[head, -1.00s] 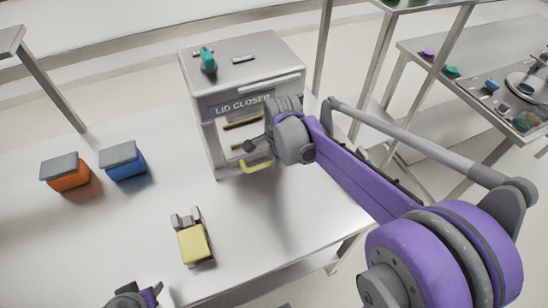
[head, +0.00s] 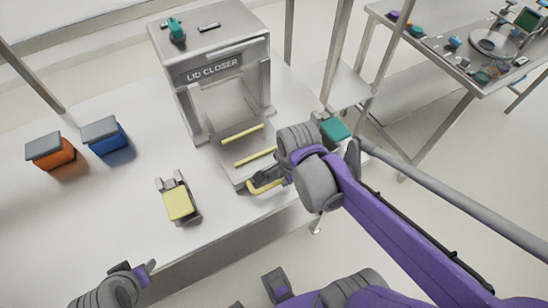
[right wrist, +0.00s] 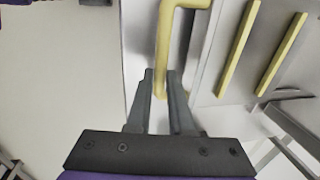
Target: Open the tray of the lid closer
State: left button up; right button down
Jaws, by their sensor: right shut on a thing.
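The lid closer (head: 215,75) is a grey box-shaped machine with an open front, standing at the back of the table. Its tray (head: 228,158) sticks out of the front and bears two yellow strips; the strips also show in the right wrist view (right wrist: 238,45). A yellow handle (head: 266,187) is at the tray's front edge. My right gripper (head: 262,180) is shut on this handle. In the right wrist view, the handle (right wrist: 165,45) runs down between the fingers (right wrist: 160,84). My left gripper (head: 137,270) is at the bottom left, away from the machine; its jaw opening is unclear.
An orange bin (head: 52,155) and a blue bin (head: 107,141), both with grey lids, stand at the left. A grey holder with a yellow top (head: 179,204) stands left of the tray. A teal-topped item (head: 335,129) is beyond my right wrist. The table's front left is clear.

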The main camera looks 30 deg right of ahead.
pick_arm(q)
jog(key=shift+r, duration=0.25)
pick_arm(e)
jog(key=shift+s, duration=0.85)
jog(key=c, duration=0.8)
grip_release()
pick_arm(q)
jog(key=shift+w+r+p, duration=0.25)
jog(key=shift+r+p, duration=0.25)
jog(key=shift+r, duration=0.1)
jog(key=shift+w+r+p, duration=0.2)
jog(key=shift+r+p, duration=0.3)
jog(key=shift+r, duration=0.1)
pick_arm(e)
jog(key=r, duration=0.3)
jog(key=s+r, duration=0.1)
jog(key=r, duration=0.3)
jog(key=s+r, duration=0.1)
jog(key=r, duration=0.2)
jog(key=shift+s+a+r, duration=0.1)
jog(key=shift+r, duration=0.25)
